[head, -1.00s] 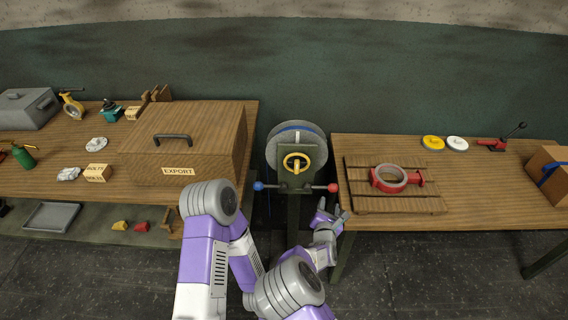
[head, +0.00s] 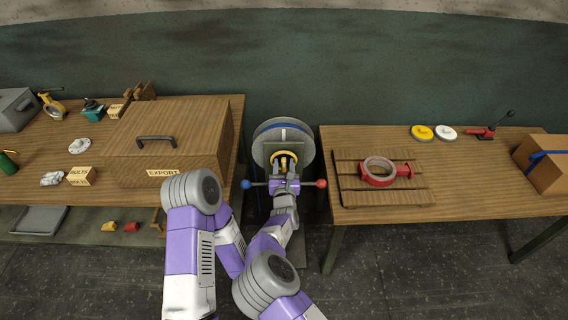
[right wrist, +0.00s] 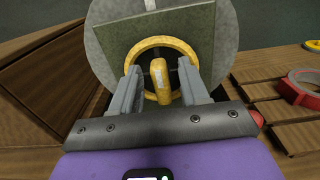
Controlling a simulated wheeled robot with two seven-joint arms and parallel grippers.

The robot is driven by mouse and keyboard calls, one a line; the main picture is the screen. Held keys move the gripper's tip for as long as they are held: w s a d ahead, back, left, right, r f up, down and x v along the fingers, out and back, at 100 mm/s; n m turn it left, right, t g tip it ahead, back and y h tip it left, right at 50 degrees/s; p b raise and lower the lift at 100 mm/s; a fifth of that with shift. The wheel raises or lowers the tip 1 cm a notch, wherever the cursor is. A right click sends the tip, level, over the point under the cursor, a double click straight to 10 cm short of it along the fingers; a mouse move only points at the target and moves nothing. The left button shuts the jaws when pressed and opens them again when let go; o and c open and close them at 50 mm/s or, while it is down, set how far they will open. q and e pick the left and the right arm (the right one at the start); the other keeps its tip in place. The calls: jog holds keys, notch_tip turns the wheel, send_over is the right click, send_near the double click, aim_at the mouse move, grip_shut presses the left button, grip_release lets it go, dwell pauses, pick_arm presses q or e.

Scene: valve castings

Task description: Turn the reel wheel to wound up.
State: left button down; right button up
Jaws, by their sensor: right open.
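The reel wheel (head: 281,157) is a yellow handwheel on the front of a grey reel drum (head: 303,137) on a stand between the two tables. In the right wrist view the yellow wheel (right wrist: 144,45) shows in front of a dark green plate, with a yellow knob or spoke (right wrist: 159,82) between my fingers. My right gripper (head: 285,172) is at the wheel, and in the right wrist view its open fingers (right wrist: 160,84) stand on either side of that yellow part, with gaps showing. The wheel's lower part is partly hidden by my gripper. My left gripper is not in view.
A blue-ended handle (head: 245,184) and a red-ended one (head: 321,183) stick out from the stand beside my gripper. The left table holds a wooden EXPORT box (head: 190,125). The right table holds a slatted board (head: 400,201) with a red ring casting (head: 364,175).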

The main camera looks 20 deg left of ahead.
jog(key=shift+s, duration=0.1)
jog(key=shift+c, duration=1)
grip_shut()
